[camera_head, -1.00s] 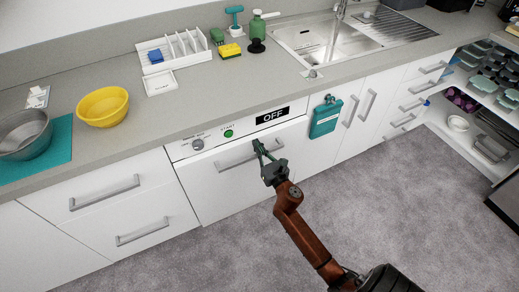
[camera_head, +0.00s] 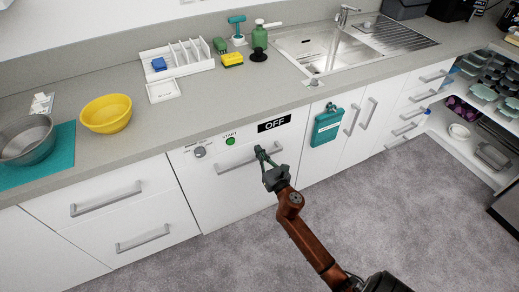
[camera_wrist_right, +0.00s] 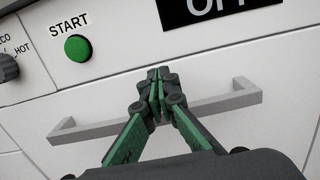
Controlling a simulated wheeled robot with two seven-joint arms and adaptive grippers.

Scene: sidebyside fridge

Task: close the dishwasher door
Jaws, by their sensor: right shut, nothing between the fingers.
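The white dishwasher door (camera_head: 222,190) sits under the counter and looks upright, about flush with the cabinet fronts beside it. Its grey bar handle (camera_head: 235,163) runs across its upper part, and the handle also shows in the wrist view (camera_wrist_right: 220,105). Above it is the control strip with a knob, a green START button (camera_head: 230,141) and a black OFF display (camera_head: 273,123). My right gripper (camera_head: 265,152) is shut and empty at the right part of the handle. In the wrist view its fingertips (camera_wrist_right: 158,76) lie over the handle and the door's top; contact cannot be told. My left gripper is not in view.
White drawers (camera_head: 128,215) stand left of the dishwasher. Right of it, a teal board (camera_head: 325,127) hangs on a cabinet door. The counter above holds a yellow bowl (camera_head: 106,113), a dish rack and a sink. The grey floor (camera_head: 240,255) in front is clear.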

